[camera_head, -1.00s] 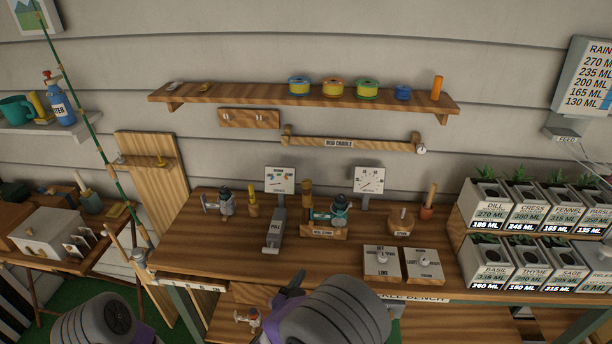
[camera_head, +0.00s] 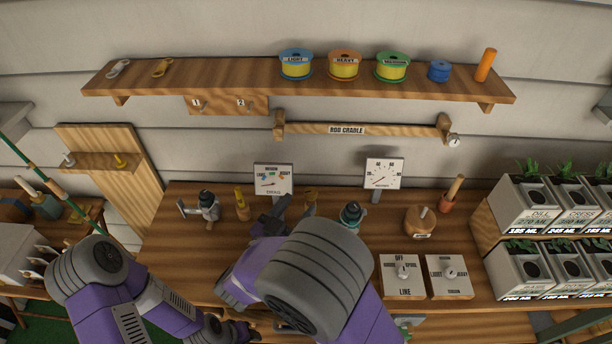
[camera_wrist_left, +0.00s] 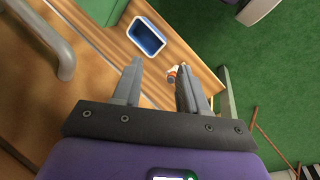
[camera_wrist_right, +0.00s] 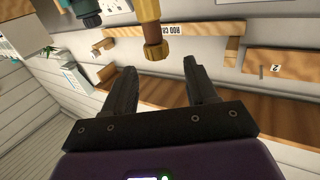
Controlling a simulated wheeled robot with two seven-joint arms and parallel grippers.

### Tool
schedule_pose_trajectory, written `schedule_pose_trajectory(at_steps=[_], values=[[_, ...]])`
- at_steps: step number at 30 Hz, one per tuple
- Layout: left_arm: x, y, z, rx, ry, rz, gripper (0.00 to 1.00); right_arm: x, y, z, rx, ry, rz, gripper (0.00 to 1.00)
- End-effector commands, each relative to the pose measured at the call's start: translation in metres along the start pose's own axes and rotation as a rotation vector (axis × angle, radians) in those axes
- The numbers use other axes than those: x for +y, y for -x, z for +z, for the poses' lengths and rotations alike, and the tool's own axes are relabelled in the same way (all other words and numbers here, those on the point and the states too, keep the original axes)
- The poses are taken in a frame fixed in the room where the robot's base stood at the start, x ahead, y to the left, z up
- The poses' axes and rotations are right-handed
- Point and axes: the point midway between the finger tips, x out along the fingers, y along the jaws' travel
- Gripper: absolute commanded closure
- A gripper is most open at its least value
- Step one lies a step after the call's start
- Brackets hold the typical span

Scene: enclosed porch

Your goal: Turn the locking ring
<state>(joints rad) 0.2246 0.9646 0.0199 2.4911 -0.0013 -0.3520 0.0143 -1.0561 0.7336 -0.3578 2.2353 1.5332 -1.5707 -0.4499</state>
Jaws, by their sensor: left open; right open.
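A brass-coloured upright piece with a wider collar (camera_wrist_right: 152,30) shows at the top of the right wrist view, beyond the fingertips; it may carry the locking ring, but I cannot tell for sure. My left gripper (camera_wrist_left: 158,72) is open and empty below the bench top, above a wooden shelf. My right forearm hides the middle of the bench.
A teal-and-dark reel (camera_head: 352,214) stands just right of my right gripper. Switch boxes (camera_head: 404,276) and planters (camera_head: 528,203) are at the right. A blue bin (camera_wrist_left: 147,37) is on the lower shelf.

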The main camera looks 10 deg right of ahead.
Motion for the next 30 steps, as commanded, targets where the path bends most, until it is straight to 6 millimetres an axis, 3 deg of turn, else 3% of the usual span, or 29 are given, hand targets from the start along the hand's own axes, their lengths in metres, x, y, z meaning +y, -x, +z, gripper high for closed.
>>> schedule_pose_trajectory(at_steps=[12,23,30], values=[[-0.001,-0.001,0.000,0.000,0.000,0.000,0.57,0.001,-0.060,0.000,-0.001,-0.001,0.003,0.43],[-0.001,-0.001,0.000,0.001,0.000,0.000,0.57,0.001,-0.068,0.000,-0.001,0.000,0.002,0.43],[-0.001,-0.001,0.000,0.001,0.000,0.000,0.57,0.001,-0.068,0.000,-0.001,0.000,0.002,0.76]])
